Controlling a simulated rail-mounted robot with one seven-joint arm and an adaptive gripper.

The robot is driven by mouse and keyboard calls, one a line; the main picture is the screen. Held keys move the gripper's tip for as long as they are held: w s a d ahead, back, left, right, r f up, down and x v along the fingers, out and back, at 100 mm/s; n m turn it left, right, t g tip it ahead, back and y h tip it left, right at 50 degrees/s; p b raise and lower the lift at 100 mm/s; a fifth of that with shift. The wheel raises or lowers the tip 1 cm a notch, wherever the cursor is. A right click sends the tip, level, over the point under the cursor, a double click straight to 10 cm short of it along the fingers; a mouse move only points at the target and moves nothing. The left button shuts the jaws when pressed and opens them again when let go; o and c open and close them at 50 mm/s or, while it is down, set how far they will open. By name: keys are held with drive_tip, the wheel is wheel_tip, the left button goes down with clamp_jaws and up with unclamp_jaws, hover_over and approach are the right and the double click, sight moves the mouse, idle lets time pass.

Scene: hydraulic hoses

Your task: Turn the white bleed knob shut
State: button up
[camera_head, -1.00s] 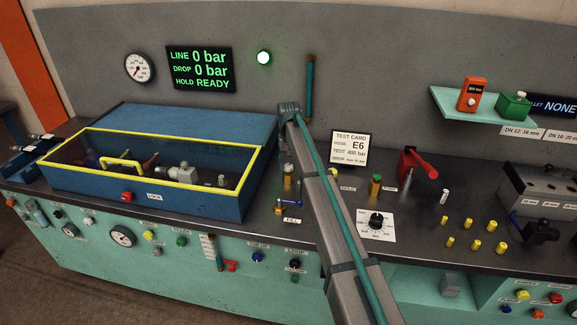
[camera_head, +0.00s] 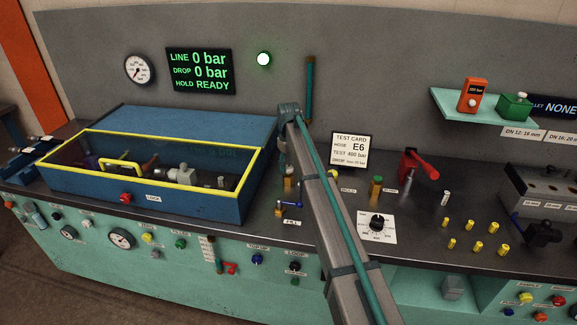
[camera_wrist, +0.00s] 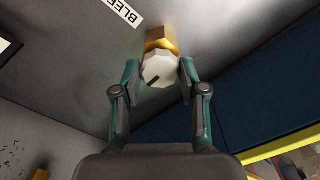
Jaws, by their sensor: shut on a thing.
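The white bleed knob (camera_wrist: 159,70) is a faceted white cap with a dark mark, set on a brass body (camera_wrist: 161,40). The dark mark points to the lower left of that view. A label reading "BLEE" (camera_wrist: 123,11), partly cut off, lies beside the brass body. In the head view my arm covers the knob, and only brass parts (camera_head: 288,184) show beside the arm.
A blue test box (camera_head: 60,180) with a yellow-rimmed clear lid stands just left of my arm. A blue-handled fill valve (camera_head: 289,204) is close by. A test card (camera_head: 351,149) and a red-handled pump (camera_head: 417,166) stand to the right. The display (camera_head: 199,70) reads LINE 0 bar.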

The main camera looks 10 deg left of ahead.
sight(288, 167)
drive_tip(key=o, duration=1.1)
drive_tip(key=shift+o, duration=0.2)
drive_tip(key=shift+r, duration=0.1)
wheel_tip(288, 167, up, 12)
